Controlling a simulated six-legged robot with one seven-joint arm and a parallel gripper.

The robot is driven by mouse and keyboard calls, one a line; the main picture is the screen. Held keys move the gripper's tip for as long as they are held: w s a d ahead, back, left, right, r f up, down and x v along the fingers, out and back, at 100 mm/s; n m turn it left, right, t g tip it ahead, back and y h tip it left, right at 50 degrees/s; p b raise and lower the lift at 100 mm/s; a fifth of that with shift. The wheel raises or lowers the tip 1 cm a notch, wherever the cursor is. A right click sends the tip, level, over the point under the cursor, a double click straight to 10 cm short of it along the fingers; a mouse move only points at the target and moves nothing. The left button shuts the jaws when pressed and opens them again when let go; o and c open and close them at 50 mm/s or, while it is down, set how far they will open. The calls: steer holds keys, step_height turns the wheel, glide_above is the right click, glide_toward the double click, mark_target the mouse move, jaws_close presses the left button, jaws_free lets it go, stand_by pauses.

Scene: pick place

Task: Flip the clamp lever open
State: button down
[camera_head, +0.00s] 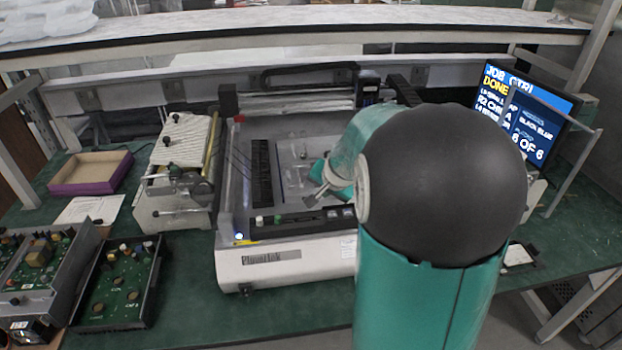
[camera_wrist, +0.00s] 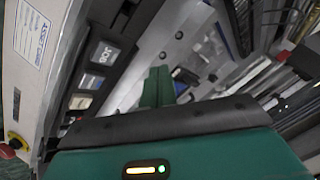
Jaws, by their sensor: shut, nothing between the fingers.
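A flatbed machine (camera_head: 300,262) with a white front and a sunken bed stands on the green bench. A light plate (camera_head: 297,160) with small metallic fittings lies in the bed. I cannot tell which fitting is the clamp lever; my arm hides part of the bed. My gripper (camera_head: 311,199) reaches into the machine from the right, above the bed near the front control strip. It is shut with nothing in it. In the wrist view, my green gripper (camera_wrist: 157,88) points over the grey bed, beside the strip of square buttons (camera_wrist: 104,55).
A monitor (camera_head: 525,120) showing DONE stands at the right. A white-topped device (camera_head: 180,165) stands left of the machine. A purple tray (camera_head: 90,172) and open circuit-board units (camera_head: 115,280) lie further left. A shelf (camera_head: 290,35) spans above the back. The bench is clear in front of the machine.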

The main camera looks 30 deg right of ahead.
steer(key=s+a+r, duration=0.2)
steer(key=a+r, duration=0.3)
steer(key=r, duration=0.3)
steer(key=shift+a+r, duration=0.2)
